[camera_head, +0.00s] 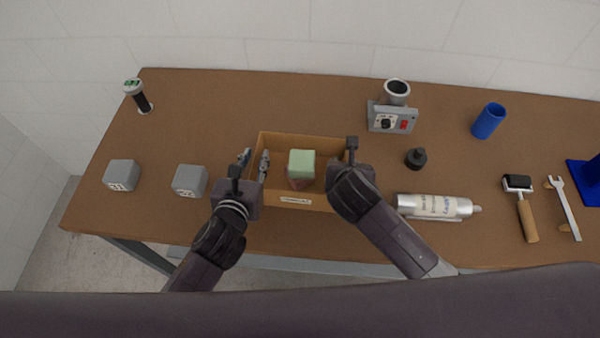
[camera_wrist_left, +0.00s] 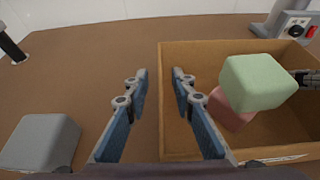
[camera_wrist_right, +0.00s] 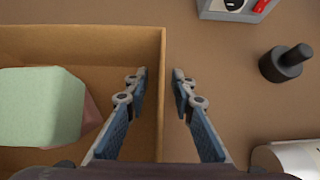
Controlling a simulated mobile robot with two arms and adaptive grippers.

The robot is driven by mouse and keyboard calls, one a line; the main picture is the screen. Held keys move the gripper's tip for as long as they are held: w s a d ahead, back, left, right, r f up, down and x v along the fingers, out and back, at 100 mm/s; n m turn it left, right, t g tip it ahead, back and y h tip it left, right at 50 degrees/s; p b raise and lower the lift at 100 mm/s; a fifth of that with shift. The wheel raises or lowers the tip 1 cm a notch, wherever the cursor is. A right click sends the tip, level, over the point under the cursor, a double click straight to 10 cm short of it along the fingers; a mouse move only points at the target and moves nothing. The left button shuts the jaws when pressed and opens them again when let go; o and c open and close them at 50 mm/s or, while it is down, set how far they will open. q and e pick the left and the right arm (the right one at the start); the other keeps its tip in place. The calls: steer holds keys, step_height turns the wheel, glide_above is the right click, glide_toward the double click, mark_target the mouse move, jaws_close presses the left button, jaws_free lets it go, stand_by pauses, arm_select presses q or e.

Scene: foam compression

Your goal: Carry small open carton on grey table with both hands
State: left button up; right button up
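The small open carton (camera_head: 280,139) is tan cardboard and stands upright on the brown table (camera_head: 230,110). It holds a pale green block (camera_head: 302,163) resting on a reddish block (camera_wrist_left: 232,112), which is mostly hidden. My left gripper (camera_head: 254,160) is open at the carton's left wall; in the left wrist view (camera_wrist_left: 160,78) that wall lies between its two fingers, with a gap visible. My right gripper (camera_wrist_right: 158,78) is open around the carton's right wall in the same way; its fingers are partly hidden by the hand in the head view.
Two grey cubes (camera_head: 122,175) (camera_head: 190,180) lie left of the carton. A silver bottle (camera_head: 435,207), a black weight (camera_head: 416,158) and a grey device (camera_head: 392,118) are to the right. A blue cup (camera_head: 489,121), roller (camera_head: 523,205) and wrench (camera_head: 564,207) lie farther right.

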arm_select(q)
steer(key=shift+c, duration=0.3)
arm_select(e)
steer(key=shift+c, duration=0.3)
arm_select(q)
jaws_close()
arm_select(e)
jaws_close()
arm_select(q)
steer(key=shift+r, duration=0.15)
arm_select(e)
steer(key=shift+r, duration=0.2)
